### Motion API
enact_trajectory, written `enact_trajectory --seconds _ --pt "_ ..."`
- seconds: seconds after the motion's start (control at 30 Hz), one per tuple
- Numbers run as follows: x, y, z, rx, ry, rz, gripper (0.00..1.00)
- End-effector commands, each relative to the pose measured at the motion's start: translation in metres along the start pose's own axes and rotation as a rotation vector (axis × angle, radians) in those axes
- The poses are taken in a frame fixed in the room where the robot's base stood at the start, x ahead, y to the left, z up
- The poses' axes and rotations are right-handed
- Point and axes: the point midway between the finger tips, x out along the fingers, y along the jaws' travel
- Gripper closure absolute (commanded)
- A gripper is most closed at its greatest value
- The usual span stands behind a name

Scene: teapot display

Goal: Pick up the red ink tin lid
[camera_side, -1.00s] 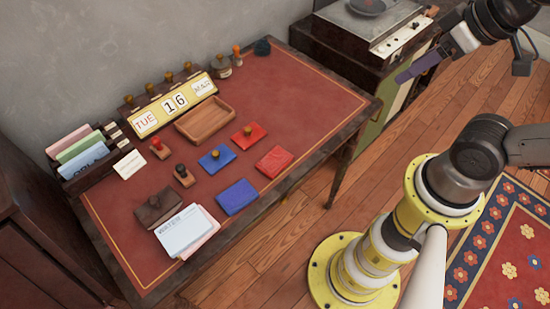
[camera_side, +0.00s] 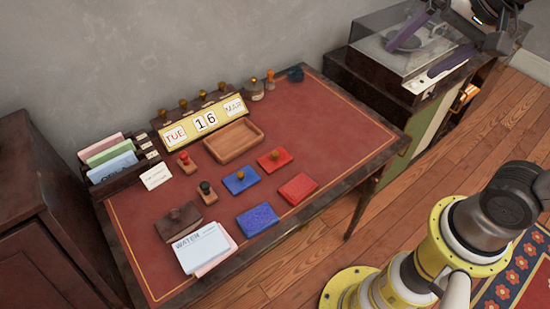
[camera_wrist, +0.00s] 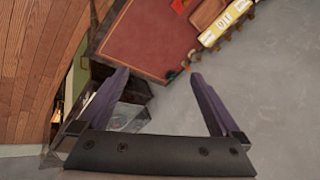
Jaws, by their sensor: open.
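The red ink tin lid (camera_side: 276,161), a flat red square with a brass knob, lies on the desk in the side view. A red pad (camera_side: 299,190) lies just in front of it to the right. My gripper (camera_side: 410,60) is at the upper right of the side view, by the record player, well away from the lid. Its two purple fingers are spread apart with nothing between them. In the wrist view my gripper (camera_wrist: 159,75) is also open and empty.
A blue lid with a knob (camera_side: 241,182) and a blue pad (camera_side: 258,219) lie beside the red pieces. A wooden tray (camera_side: 233,142), stamps and a calendar (camera_side: 205,122) stand behind. The record player (camera_side: 400,75) stands right of the desk (camera_side: 345,125). The desk's right part is clear.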

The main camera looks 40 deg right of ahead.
Motion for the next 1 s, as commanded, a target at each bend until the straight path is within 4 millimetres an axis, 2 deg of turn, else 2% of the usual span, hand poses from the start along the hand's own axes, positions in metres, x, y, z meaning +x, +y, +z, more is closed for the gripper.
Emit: enact_trajectory --seconds 0.03,0.1,0.23,0.37,0.5,0.63,0.73,0.83,1.0 --pt "0.011 -0.02 -0.008 0.092 -0.021 0.019 0.0" --pt "0.026 -0.044 -0.017 0.226 -0.041 0.044 0.0" --pt "0.064 -0.085 -0.025 0.428 -0.073 0.104 0.0" --pt "0.113 -0.119 -0.024 0.581 -0.095 0.179 0.0" --pt "0.174 -0.145 -0.011 0.683 -0.109 0.272 0.0" --pt "0.232 -0.154 0.01 0.692 -0.12 0.358 0.0" --pt "0.267 -0.152 0.028 0.661 -0.131 0.418 0.0" --pt "0.29 -0.144 0.044 0.638 -0.138 0.467 0.0" --pt "0.308 -0.133 0.059 0.615 -0.144 0.507 0.0"
